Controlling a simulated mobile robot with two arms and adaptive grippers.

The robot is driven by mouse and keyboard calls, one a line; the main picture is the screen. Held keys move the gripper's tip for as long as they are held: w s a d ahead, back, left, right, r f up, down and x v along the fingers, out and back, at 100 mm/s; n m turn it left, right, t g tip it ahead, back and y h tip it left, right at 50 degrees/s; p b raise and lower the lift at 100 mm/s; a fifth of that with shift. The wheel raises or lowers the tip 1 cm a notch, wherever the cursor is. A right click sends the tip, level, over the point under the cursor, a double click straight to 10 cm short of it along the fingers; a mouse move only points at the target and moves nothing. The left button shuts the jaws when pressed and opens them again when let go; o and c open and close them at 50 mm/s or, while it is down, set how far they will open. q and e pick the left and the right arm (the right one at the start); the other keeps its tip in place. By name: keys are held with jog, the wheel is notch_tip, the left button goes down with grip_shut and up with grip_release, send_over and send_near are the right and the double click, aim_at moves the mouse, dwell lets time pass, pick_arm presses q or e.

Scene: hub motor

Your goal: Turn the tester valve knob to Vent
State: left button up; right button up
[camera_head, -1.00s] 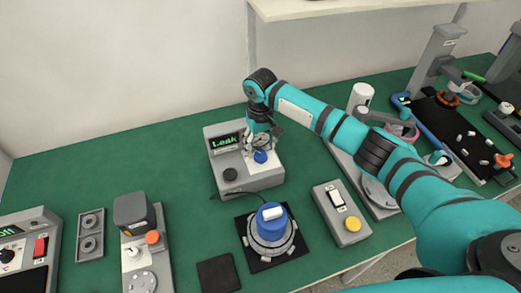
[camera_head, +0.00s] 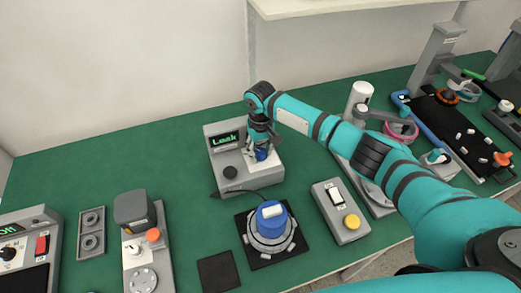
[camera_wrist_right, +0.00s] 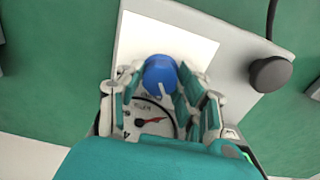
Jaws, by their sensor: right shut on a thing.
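The tester (camera_head: 263,179) is a grey box at the back middle of the green bench, with a screen (camera_head: 226,139) reading "Leak" in green. Its blue valve knob (camera_head: 261,154) sits on a white plate and is partly hidden by my right gripper (camera_head: 259,148). In the right wrist view the blue knob (camera_wrist_right: 160,75) has a white pointer line, and my right gripper (camera_wrist_right: 160,88) is shut around it. A dial gauge with a red needle (camera_wrist_right: 150,121) shows just below the knob. My left gripper is not in view.
A blue-topped hub motor (camera_head: 271,217) stands on a black mat in front of the tester. A switch box with a yellow button (camera_head: 352,221) is to its right. Green bench is clear at the back left.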

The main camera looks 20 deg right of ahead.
aim_at(261, 151)
jog(key=shift+c, duration=0.6)
jog(key=shift+r+n+p, duration=0.15)
jog(key=shift+n+p, duration=0.25)
jog(key=shift+n, duration=0.1)
jog(key=shift+n+p, duration=0.3)
jog(key=shift+n, duration=0.7)
jog(key=o, duration=1.1)
jog(key=shift+o, duration=0.2)
notch_tip(261, 151, up, 12)
